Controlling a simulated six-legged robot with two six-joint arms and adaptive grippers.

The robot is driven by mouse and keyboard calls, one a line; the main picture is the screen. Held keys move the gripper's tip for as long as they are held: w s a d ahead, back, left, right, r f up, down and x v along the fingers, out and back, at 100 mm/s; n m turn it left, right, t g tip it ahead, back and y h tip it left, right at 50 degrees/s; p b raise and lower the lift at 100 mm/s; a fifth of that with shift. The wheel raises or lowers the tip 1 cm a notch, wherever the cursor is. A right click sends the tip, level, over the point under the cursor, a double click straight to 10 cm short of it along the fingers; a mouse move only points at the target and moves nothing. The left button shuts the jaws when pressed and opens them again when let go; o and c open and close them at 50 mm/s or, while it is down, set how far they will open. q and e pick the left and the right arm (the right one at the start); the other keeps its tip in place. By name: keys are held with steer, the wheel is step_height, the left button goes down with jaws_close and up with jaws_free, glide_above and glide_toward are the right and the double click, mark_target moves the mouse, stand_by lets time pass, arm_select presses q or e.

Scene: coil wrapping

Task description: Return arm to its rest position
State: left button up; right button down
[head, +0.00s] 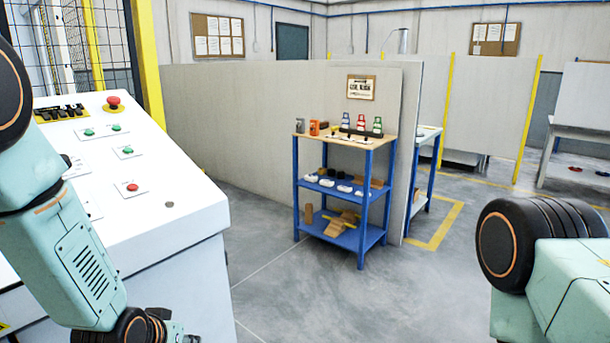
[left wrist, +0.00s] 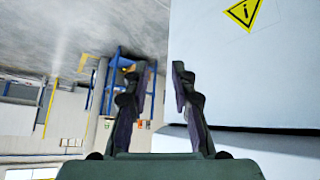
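My left arm (head: 70,240) comes in from the left of the head view, bent down in front of the white control console (head: 180,235). Its gripper is cut off at the bottom edge there. In the left wrist view my left gripper (left wrist: 160,75) is open, its two dark fingers apart with nothing between them. The white console side with a yellow warning sign (left wrist: 243,12) is close beside the right finger. My right arm (head: 550,270) shows only partly at the lower right of the head view; its gripper is out of view.
The console top carries a red emergency button (head: 113,101) and several green and red buttons. A blue shelf (head: 345,190) with tools and small items stands ahead against a grey partition (head: 245,115). The grey floor (head: 300,295) between console and shelf is clear.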

arm_select(q)
steer(key=s+f+g, duration=0.3)
steer(key=s+f, duration=0.5)
steer(key=s, duration=0.8)
steer(key=s+f+g+y, duration=0.1)
steer(key=s+f+g, duration=0.3)
steer(key=s, duration=1.2)
step_height(320, 180, down, 4)
steer(key=shift+s+f+g, duration=0.1)
steer(key=shift+s+g, duration=0.2)
steer(key=shift+s, duration=0.05)
